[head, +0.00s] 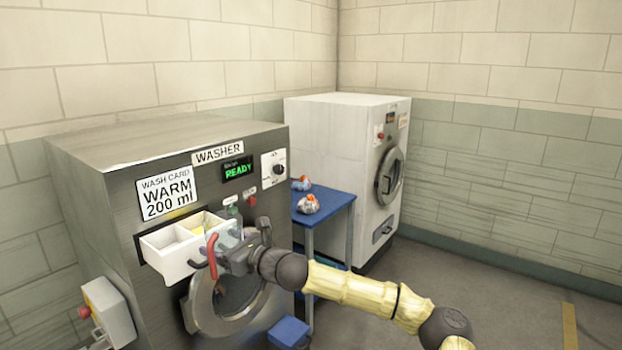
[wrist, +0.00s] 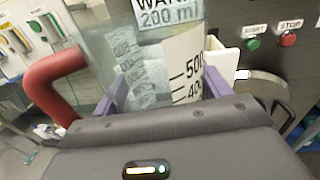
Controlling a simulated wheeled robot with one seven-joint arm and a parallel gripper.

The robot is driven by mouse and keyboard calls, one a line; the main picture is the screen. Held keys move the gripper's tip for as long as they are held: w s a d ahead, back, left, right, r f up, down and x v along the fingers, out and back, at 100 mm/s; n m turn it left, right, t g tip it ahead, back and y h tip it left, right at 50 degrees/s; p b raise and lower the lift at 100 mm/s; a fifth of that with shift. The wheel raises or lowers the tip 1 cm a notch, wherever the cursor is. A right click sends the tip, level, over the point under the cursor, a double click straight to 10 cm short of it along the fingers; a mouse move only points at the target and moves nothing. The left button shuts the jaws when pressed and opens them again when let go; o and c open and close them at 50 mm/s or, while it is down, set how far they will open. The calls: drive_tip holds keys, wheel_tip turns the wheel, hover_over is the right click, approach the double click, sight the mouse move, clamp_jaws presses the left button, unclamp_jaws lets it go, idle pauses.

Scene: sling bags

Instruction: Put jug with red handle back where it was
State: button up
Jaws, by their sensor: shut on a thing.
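The jug (head: 224,240) is clear, with a red handle (head: 211,256). It is in my gripper (head: 231,246), in front of the right part of the washer's open drawer (head: 168,256). In the wrist view the jug (wrist: 183,70) stands between the two purple fingers of my gripper (wrist: 162,92), and its white scale with black marks shows. The red handle (wrist: 48,88) sticks out to the left there. My gripper is shut on the jug. The jug's base is hidden, and I cannot tell whether anything is in it.
The washer (head: 110,190) shows READY and a card reading WARM 200 ml. Its round door (head: 226,300) is below the drawer. A blue table (head: 330,203) with two wrapped bundles (head: 308,204) stands to the right, before a white machine (head: 335,150). Floor at the right is clear.

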drive_tip(key=w+d+f+m+t+h+b, duration=0.1)
drive_tip(key=w+d+f+m+t+h, duration=0.15)
drive_tip(key=d+f, duration=0.7)
drive_tip(key=w+d+f+m+t+h+b, duration=0.25)
drive_tip(key=d+f, duration=0.45)
drive_tip(key=f, duration=0.5)
drive_tip(key=w+d+f+m+t+h, duration=0.1)
drive_tip(key=d+f+m+t+h, duration=0.15)
drive_tip(key=d+f, duration=0.7)
drive_tip(key=s+d+f+m+h+b, duration=0.1)
drive_tip(key=s+d+f+h, duration=0.15)
drive_tip(key=f, duration=0.25)
drive_tip(key=s+d+f+m+h+b, duration=0.1)
drive_tip(key=d+f, duration=0.2)
drive_tip(key=f, duration=0.2)
drive_tip(key=s+d+f+m+t+h+b, duration=0.15)
drive_tip(key=s+d+f+h+b, duration=0.3)
drive_tip(key=s, duration=0.65)
drive_tip(key=s+r+p, duration=0.2)
drive_tip(key=r+p, duration=0.6)
drive_tip(key=s+r+p, duration=0.2)
drive_tip(key=r+p, duration=0.6)
drive_tip(key=p, duration=0.1)
drive_tip(key=shift+s+d+r+m, duration=0.2)
drive_tip(key=shift+s+r+m, duration=0.1)
drive_tip(key=shift+m, duration=0.1)
drive_tip(key=shift+w, duration=0.1)
